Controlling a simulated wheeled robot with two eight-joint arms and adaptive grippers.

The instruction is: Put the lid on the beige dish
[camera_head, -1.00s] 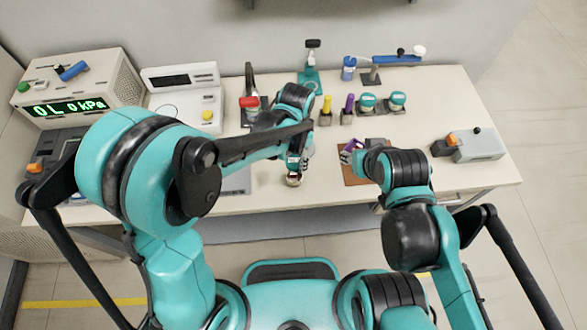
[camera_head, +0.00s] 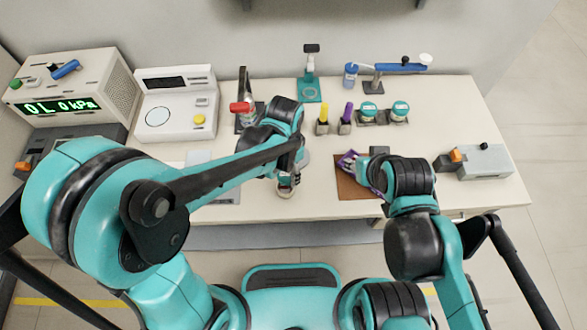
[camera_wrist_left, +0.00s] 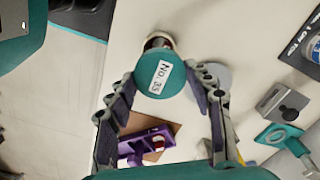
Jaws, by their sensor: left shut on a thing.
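A round teal lid labelled "No. 35" (camera_wrist_left: 161,76) is between the fingers of my left gripper (camera_wrist_left: 161,84) in the left wrist view. My left gripper is shut on it and also shows in the head view (camera_head: 289,172), near the table's front edge. A small beige dish (camera_head: 285,190) shows just under it in the head view. In the wrist view a round dark-and-pale rim (camera_wrist_left: 158,41), apparently the dish, shows partly behind the lid. I cannot tell if they touch. My right gripper (camera_head: 375,163) is mostly hidden by its wrist.
A purple rack (camera_head: 347,160) sits on a brown mat (camera_head: 350,188) by my right wrist. Teal-topped containers (camera_head: 369,108), a yellow item (camera_head: 322,118) and a stand (camera_head: 309,90) are behind. A white balance (camera_head: 177,108) stands left. A grey device (camera_head: 485,162) is at right.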

